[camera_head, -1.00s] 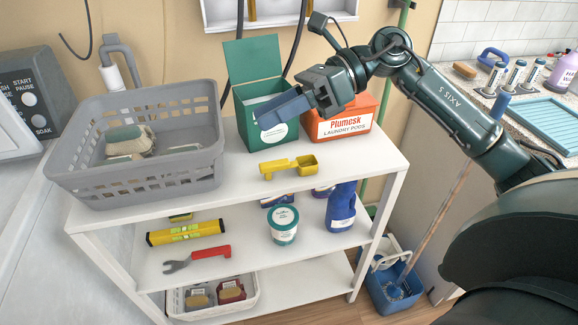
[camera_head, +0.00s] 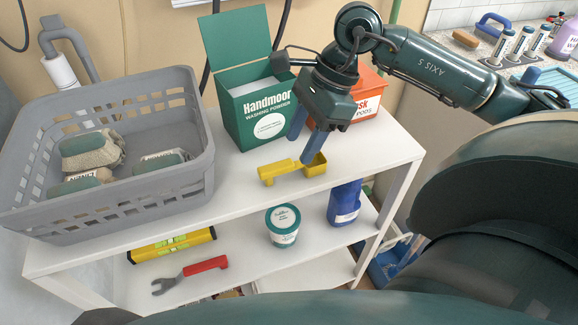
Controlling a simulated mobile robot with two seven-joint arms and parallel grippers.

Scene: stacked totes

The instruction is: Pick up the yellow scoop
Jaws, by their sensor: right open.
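The yellow scoop (camera_head: 281,171) lies on the white top shelf, its handle to the left and its cup to the right. My right gripper (camera_head: 303,150) points down at the scoop, with its two blue fingers apart and nothing between them. One fingertip overlaps the cup in the picture; I cannot tell whether it touches. The other finger is behind the scoop, nearer the green box. My left gripper is not in view.
A green washing powder box (camera_head: 258,108) with its lid up and an orange box (camera_head: 368,98) stand behind the scoop. A grey basket (camera_head: 120,205) with several packs fills the left. The lower shelf holds a tub (camera_head: 283,226), a blue container (camera_head: 344,203), a level (camera_head: 172,246) and a wrench (camera_head: 190,273).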

